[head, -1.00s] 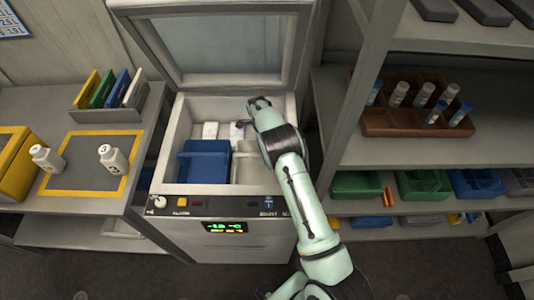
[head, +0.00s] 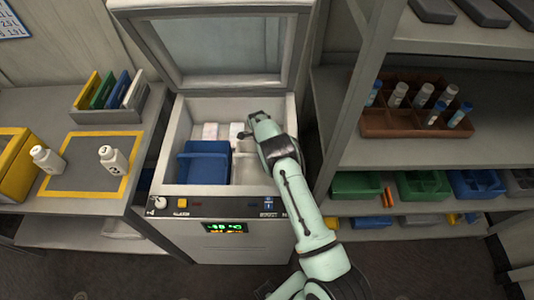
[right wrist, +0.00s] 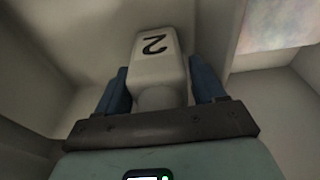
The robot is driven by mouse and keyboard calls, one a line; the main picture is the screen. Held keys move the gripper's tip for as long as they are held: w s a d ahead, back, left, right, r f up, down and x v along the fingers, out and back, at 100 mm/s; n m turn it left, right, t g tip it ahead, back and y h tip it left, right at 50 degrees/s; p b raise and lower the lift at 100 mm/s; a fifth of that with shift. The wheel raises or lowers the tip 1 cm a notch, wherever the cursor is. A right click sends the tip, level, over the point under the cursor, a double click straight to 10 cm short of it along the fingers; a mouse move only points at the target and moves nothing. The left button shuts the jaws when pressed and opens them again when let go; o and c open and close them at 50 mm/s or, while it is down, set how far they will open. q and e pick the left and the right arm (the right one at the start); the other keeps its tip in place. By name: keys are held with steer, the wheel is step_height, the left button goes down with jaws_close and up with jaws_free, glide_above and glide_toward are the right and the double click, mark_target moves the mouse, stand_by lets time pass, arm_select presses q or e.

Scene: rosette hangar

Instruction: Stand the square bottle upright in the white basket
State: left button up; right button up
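A white square bottle (right wrist: 158,68) marked 2 sits between the blue fingers of my right gripper (right wrist: 160,85) in the right wrist view, its neck towards the palm. The fingers lie against its sides. The white basket (head: 242,176) is in the chest, right of the blue basket (head: 206,166), partly covered by my right arm. My left gripper is not in view.
The chest's lid (head: 215,45) stands open. Two white bottles (head: 45,158) (head: 113,159) are on the yellow-edged mat (head: 82,180) at left. A shelf unit with a brown rack of vials (head: 390,125) stands close on the right. Pale patches (head: 210,131) show at the chest's back.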

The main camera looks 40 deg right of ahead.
steer(key=r, duration=0.4)
steer(key=a+r, duration=0.1)
steer(key=r, duration=0.3)
steer(key=w+r, duration=0.1)
steer(key=r, duration=0.3)
steer(key=shift+a+r, duration=0.1)
steer(key=shift+a, duration=0.05)
steer(key=shift+w, duration=0.1)
